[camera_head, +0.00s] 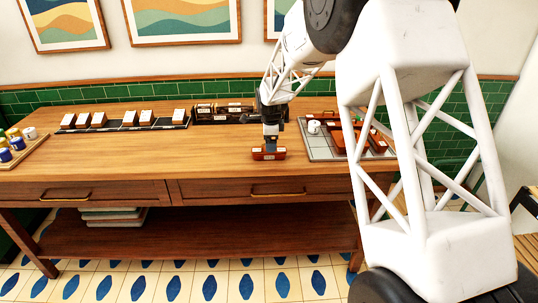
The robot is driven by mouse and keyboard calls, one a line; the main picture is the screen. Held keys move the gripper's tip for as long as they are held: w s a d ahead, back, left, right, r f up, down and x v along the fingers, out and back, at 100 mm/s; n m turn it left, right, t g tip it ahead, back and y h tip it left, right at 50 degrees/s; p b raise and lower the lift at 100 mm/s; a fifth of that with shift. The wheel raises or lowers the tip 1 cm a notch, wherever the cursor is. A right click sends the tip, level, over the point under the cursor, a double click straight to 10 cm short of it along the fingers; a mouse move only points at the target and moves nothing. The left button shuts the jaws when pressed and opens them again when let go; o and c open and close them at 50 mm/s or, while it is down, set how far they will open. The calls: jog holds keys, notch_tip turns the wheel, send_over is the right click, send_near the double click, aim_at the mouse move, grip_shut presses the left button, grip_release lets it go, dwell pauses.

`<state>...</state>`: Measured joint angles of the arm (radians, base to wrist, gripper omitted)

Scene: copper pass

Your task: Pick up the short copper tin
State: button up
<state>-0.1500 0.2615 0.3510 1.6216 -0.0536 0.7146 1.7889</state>
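A low, wide reddish-copper block with a small pale label, which looks like the short copper tin (268,154), is near the front edge of the wooden table. My gripper (271,143) points down directly above it, its fingers at or just over its top. The fingers are small and dark here, so I cannot tell whether they grip the tin or whether it touches the table. More copper-red pieces (347,138) lie on a grey tiled tray (320,147) to the right, partly hidden by my arm.
A white cup-like item (314,127) stands on the grey tray. Dark tins (222,112) and a rack with white-topped blocks (130,126) line the back. A wooden tray (36,151) holds small blue, white and yellow jars at left. The table's middle (170,155) is clear.

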jog(key=shift+w+f, duration=0.2)
jog(key=shift+f, duration=1.1)
jog(key=shift+w+f, duration=0.2)
jog(key=shift+f, duration=1.1)
jog(key=c, duration=1.3)
jog(key=shift+r, duration=0.15)
jog(key=shift+r, duration=0.9)
jog(key=shift+s+r, duration=0.2)
jog(key=shift+r, duration=0.65)
jog(key=s, duration=0.5)
jog(key=s+d+r, duration=0.1)
jog(key=s, duration=0.4)
jog(key=s+d, duration=0.1)
jog(key=s, duration=0.4)
jog(key=shift+s+d+r, duration=0.1)
jog(key=shift+s+r, duration=0.05)
jog(key=shift+s, duration=0.05)
